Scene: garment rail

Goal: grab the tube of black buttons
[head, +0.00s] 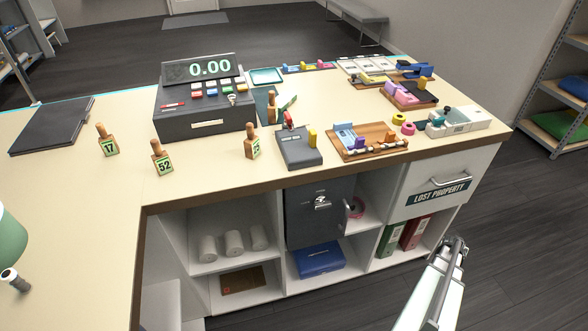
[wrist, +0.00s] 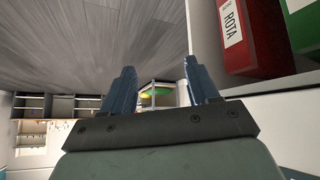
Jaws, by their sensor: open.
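I cannot pick out a tube of black buttons with certainty. A small pale cylinder with a dark end (head: 15,280) lies at the far left of the counter in the head view; its contents are too small to tell. My gripper (head: 455,246) is at the lower right of the head view, in front of the counter and below its top, far from that cylinder. In the wrist view my gripper (wrist: 162,84) has its two blue fingers wide apart with nothing between them.
The counter (head: 205,185) holds a till (head: 205,120), numbered wooden-handled tags, a card terminal (head: 298,150), a wooden tray (head: 345,154) and a white box (head: 478,117). Below are a grey locker door (head: 305,222), folders and a drawer (head: 425,200). The red folder (wrist: 250,35) is near my gripper.

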